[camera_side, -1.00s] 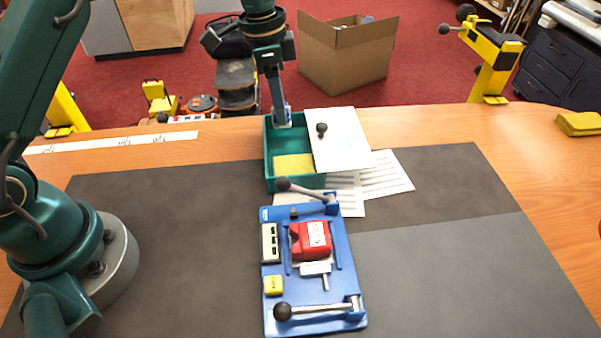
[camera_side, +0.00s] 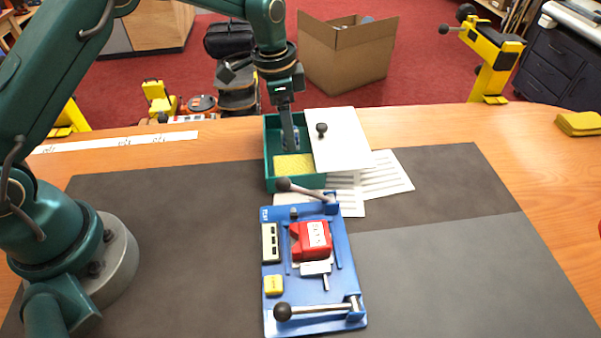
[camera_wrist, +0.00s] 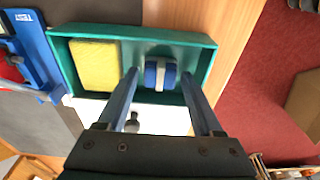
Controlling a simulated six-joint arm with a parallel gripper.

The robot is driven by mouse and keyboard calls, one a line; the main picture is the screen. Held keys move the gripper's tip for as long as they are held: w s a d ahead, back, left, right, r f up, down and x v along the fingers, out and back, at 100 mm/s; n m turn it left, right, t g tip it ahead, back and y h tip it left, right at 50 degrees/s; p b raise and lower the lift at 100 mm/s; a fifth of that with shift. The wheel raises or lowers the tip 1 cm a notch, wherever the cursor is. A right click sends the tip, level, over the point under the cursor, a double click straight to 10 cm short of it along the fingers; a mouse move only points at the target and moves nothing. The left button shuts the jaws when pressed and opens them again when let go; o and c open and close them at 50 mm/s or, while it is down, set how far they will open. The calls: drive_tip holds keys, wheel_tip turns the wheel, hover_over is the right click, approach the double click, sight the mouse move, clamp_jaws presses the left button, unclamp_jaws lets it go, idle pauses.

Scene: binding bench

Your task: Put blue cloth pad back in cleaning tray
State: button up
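The blue cloth pad (camera_wrist: 160,74), with a pale band around it, lies in the green cleaning tray (camera_wrist: 211,55), at the end away from the yellow sponge (camera_wrist: 95,66). My gripper (camera_wrist: 160,74) is open; its two fingers stand apart on either side of the pad with gaps showing. In the side view my gripper (camera_side: 291,148) reaches down into the tray (camera_side: 269,160), behind the yellow sponge (camera_side: 293,166), and hides most of the pad. Whether the fingertips touch the tray floor cannot be told.
A white lid (camera_side: 340,140) with a black knob lies beside the tray, against its right side, over printed sheets (camera_side: 385,175). A blue fixture (camera_side: 350,270) with a red block (camera_side: 311,240) and black-knobbed levers stands in front. The dark mat is clear on both sides.

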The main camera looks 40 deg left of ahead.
sight(282, 141)
idle(0.3)
drive_tip(key=s+a+r+n+t, duration=0.1)
drive_tip(key=s+r, duration=0.2)
drive_tip(key=r, duration=0.5)
drive_tip(key=s+r+n, duration=0.1)
drive_tip(key=s+r, duration=0.1)
drive_tip(key=r, duration=0.7)
drive_tip(key=s+f+n+t, duration=0.1)
drive_tip(key=s+n, duration=0.2)
drive_tip(key=s, duration=0.6)
drive_tip(key=s+a+f+n+t+y, duration=0.1)
drive_tip(key=s+n, duration=0.3)
drive_tip(key=s, duration=0.4)
drive_tip(key=shift+s+a+f+t, duration=0.3)
drive_tip(key=shift+s+f+t, duration=0.1)
drive_tip(key=shift+f+t, duration=0.4)
